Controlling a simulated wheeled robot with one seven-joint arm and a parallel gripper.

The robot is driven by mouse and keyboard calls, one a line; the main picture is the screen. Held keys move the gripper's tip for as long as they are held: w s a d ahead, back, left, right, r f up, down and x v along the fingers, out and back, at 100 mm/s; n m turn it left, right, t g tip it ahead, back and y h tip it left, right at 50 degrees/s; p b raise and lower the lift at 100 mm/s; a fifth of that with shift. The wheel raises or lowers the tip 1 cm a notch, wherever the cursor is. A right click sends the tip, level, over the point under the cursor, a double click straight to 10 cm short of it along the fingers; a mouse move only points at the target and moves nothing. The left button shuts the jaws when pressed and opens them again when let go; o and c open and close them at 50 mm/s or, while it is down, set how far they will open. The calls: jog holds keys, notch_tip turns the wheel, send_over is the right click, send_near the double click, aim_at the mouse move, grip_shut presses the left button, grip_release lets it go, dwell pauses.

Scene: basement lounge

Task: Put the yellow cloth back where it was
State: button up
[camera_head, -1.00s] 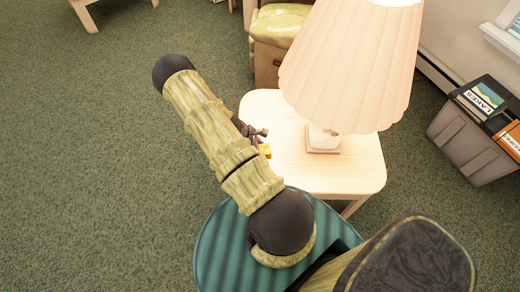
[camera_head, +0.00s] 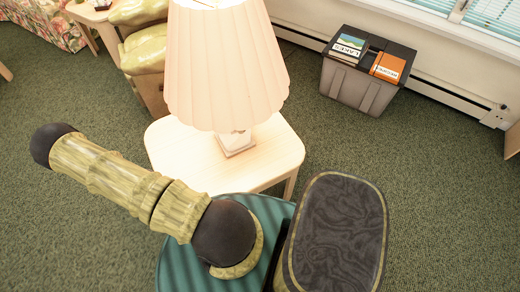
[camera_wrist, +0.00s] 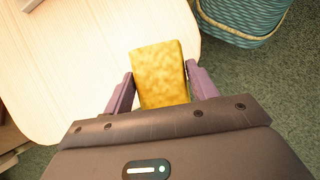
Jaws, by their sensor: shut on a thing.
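The yellow cloth (camera_wrist: 160,72) is a small, folded-looking yellow block in the wrist view. My gripper (camera_wrist: 157,84) is shut on it, with one purple finger on each side. The cloth is over or close above the pale wooden side table (camera_wrist: 75,60); I cannot tell whether it touches the top. In the head view the table (camera_head: 185,150) stands ahead of me, and my gripper and the cloth are hidden behind my arm.
A lamp (camera_head: 225,65) with a pleated cream shade stands on the table. A grey bin (camera_head: 355,85) with books is at the upper right by the wall heater. A cushioned chair (camera_head: 142,50) is behind the table. Green carpet is open at the left and right.

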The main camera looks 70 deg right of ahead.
jog(key=w+a+r+m+y+p, duration=0.1)
jog(key=a+m, duration=0.2)
jog(key=a, duration=0.4)
jog(key=w+a+r+m+g+y+p, duration=0.1)
jog(key=w+a+m+y, duration=0.1)
jog(key=a, duration=0.6)
jog(key=shift+w+r+m, duration=0.3)
jog(key=shift+r+m, duration=0.05)
jog(key=shift+m, duration=0.45)
jog(key=shift+a, duration=0.25)
